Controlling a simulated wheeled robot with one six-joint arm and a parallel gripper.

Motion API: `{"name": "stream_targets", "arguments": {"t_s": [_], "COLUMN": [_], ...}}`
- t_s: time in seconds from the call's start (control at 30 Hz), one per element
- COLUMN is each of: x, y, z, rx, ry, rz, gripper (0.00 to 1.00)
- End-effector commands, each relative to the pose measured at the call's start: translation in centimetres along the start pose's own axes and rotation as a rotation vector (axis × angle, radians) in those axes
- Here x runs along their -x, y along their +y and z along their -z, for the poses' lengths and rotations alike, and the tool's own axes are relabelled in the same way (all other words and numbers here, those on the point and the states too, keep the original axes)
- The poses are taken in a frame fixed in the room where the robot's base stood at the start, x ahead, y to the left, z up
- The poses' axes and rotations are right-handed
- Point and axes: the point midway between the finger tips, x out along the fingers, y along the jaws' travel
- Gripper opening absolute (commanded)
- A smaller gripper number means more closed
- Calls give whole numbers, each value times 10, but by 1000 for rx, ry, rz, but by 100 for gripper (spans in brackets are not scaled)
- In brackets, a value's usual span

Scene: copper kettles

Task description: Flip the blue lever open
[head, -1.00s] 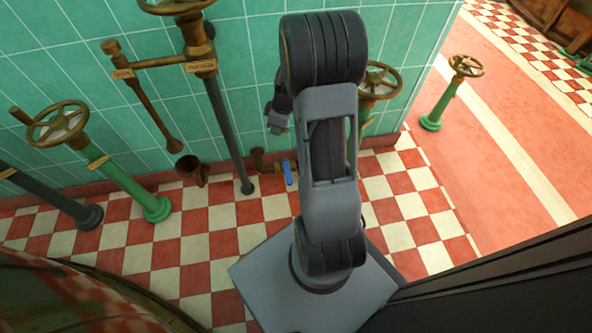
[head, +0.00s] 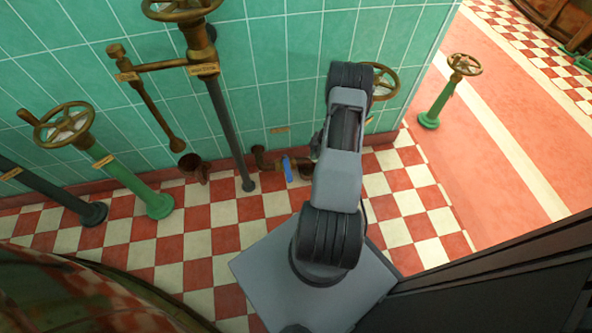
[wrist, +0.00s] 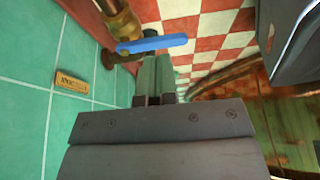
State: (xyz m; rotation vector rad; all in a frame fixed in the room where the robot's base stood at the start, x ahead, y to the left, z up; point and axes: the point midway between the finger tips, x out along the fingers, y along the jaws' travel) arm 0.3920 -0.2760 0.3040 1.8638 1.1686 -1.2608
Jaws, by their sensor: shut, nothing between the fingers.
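The blue lever (head: 287,169) sits on a brass pipe fitting low on the tiled wall, just left of my arm in the head view. In the wrist view the blue lever (wrist: 155,43) runs nearly crosswise, just beyond my fingertips. The brass pipe (wrist: 122,20) is at its left end. My gripper (wrist: 153,62) is shut and empty, its fingers side by side and pointing at the lever. I cannot tell whether the tips touch it. In the head view my gripper is mostly hidden behind my arm.
A grey vertical pipe (head: 228,130) stands left of the lever. Green posts with brass handwheels stand at the left (head: 62,128) and far right (head: 464,65). A small label plate (wrist: 72,80) is on the wall. Checkered floor (head: 180,250) is open in front.

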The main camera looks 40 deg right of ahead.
Motion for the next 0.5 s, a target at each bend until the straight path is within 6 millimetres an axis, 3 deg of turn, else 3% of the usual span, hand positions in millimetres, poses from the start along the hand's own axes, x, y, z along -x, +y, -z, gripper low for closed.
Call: {"name": "stream_targets", "arguments": {"t_s": [0.27, 0.5], "x": [-14, -57], "y": [-1, -1], "z": [0, -1], "rx": [0, 0], "ry": [0, 1], "rz": [3, 4], "gripper": [0, 0]}}
